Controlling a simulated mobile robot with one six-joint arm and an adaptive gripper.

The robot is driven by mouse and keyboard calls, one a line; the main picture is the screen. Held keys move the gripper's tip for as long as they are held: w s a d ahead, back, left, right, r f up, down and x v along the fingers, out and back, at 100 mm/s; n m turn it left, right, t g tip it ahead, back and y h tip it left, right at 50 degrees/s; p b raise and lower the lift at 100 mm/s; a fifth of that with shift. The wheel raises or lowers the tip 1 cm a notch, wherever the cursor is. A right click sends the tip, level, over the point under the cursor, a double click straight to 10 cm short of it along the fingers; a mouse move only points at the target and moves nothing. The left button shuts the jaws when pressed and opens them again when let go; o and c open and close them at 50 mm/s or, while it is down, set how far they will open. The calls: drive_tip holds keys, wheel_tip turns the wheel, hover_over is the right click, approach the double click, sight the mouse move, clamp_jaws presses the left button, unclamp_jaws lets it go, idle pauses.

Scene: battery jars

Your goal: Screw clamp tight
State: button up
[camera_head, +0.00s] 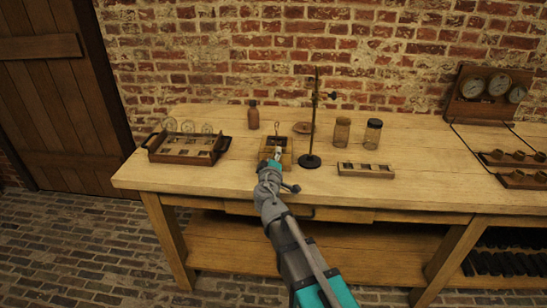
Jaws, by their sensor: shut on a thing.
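My gripper (277,154) reaches from the front over the bench to a small open wooden box (287,160). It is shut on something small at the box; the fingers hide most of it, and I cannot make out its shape. A thin dark wire hook (276,128) rises at the back of the box. No screw clamp can be told apart clearly at this size. Just right of the box, a dark rod stand (315,120) stands upright with a small side fitting (329,95) near its top.
A wooden tray (184,158) with several round glass pieces is left. A brown bottle (253,115), a round wooden piece (304,128) and two jars (342,132) (373,134) stand behind. A slotted wooden block (366,170) lies right. Gauges (490,90) stand far right. The bench front (420,200) is clear.

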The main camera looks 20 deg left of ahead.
drive_tip(key=shift+m, duration=1.2)
drive_tip(key=shift+s, duration=0.1)
drive_tip(key=o, duration=1.2)
drive_tip(key=shift+c, duration=0.2)
drive_tip(key=v, duration=1.2)
drive_tip(key=shift+f, duration=0.1)
